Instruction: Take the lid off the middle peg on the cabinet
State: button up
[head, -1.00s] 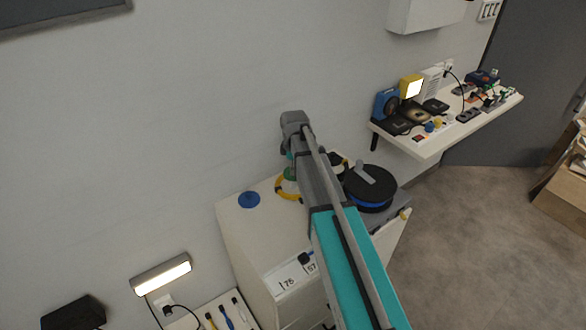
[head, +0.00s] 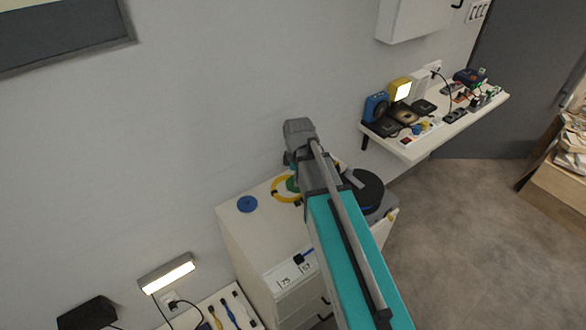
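The white cabinet (head: 238,232) stands against the wall, below and around the end of my arm. On its top lie a blue disc (head: 247,204) at the left and a yellow ring (head: 278,193) with a green piece (head: 292,184) in the middle, partly behind my arm. A round black thing (head: 369,190) sits at the right, partly covered by my arm. I cannot make out the pegs or tell for sure which piece is the lid. My wrist is above the cabinet's middle. My gripper is hidden behind the arm.
A white wall shelf (head: 415,148) with several small devices is at the right. A lit lamp (head: 167,274) is on the wall at lower left, near a surface with tools (head: 230,308). A carton (head: 552,185) stands at the far right. The floor between is clear.

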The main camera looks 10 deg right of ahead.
jog(key=shift+s+r, duration=0.25)
jog(key=shift+s, duration=0.25)
jog(key=shift+s+r, duration=0.2)
jog(key=shift+s, duration=0.25)
